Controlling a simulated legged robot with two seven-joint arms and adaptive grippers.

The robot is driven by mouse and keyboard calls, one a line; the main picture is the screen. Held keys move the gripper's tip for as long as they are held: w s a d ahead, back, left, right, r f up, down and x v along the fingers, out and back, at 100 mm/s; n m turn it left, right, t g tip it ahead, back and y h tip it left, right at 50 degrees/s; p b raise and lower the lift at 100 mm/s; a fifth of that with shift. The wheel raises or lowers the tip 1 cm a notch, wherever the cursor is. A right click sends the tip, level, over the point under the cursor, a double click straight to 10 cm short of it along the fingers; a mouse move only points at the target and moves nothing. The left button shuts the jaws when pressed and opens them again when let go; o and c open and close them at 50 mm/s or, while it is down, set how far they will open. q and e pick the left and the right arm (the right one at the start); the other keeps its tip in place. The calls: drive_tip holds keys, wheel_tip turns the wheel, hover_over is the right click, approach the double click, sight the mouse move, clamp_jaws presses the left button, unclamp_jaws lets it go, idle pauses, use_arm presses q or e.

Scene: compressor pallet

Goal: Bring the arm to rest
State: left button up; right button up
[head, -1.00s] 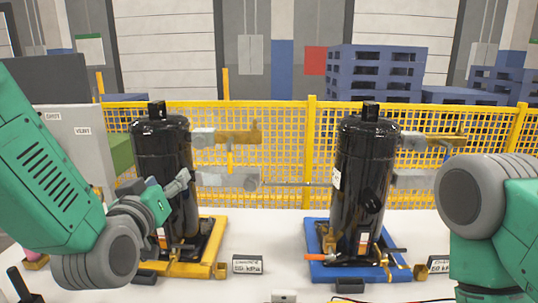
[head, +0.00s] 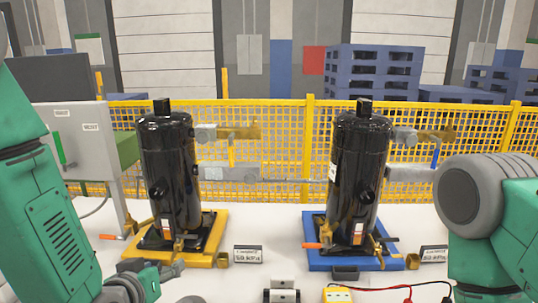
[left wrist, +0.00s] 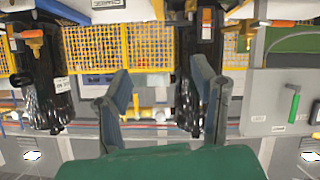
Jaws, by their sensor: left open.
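My left gripper (head: 150,274) is low at the lower left in the head view, in front of the yellow pallet. Its two fingers (left wrist: 160,75) are spread apart with nothing between them in the left wrist view, which looks upside down. The left black compressor (head: 172,180) stands upright on the yellow pallet (head: 205,245). It also shows beyond the fingers in the left wrist view (left wrist: 190,105). The right black compressor (head: 355,180) stands upright on the blue pallet (head: 322,262). My right arm shows at the right edge, but its gripper is out of view.
A grey cabinet (head: 85,150) with a green handle stands at the left. Small pressure signs (head: 248,254) stand beside the pallets. A yellow device (head: 337,295) with red and black leads lies at the front. A yellow mesh fence (head: 275,130) runs behind. White surface between the pallets is mostly clear.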

use_arm(q)
drive_tip(key=s+a+f+m+g, duration=0.1)
drive_tip(key=s+f+g, duration=0.2)
drive_tip(key=s+f, duration=0.4)
drive_tip(key=s+a+f+g, duration=0.2)
drive_tip(key=s+f+g, duration=0.15)
drive_tip(key=f, duration=0.45)
drive_tip(key=s+a+f+g, duration=0.1)
drive_tip(key=s+f+g, duration=0.1)
drive_tip(key=s, duration=0.4)
drive_tip(key=s+a+f+g, duration=0.1)
drive_tip(key=s+f, duration=0.3)
drive_tip(key=s, duration=0.3)
drive_tip(key=s+a+f+m+g, duration=0.1)
drive_tip(key=s+f+g, duration=0.1)
drive_tip(key=s+f, duration=0.2)
drive_tip(key=s, duration=0.2)
drive_tip(key=shift+s+a+g+y, duration=0.2)
drive_tip(key=shift+s+g+y, duration=0.15)
drive_tip(key=shift+s+y, duration=0.05)
drive_tip(key=shift+w, duration=0.2)
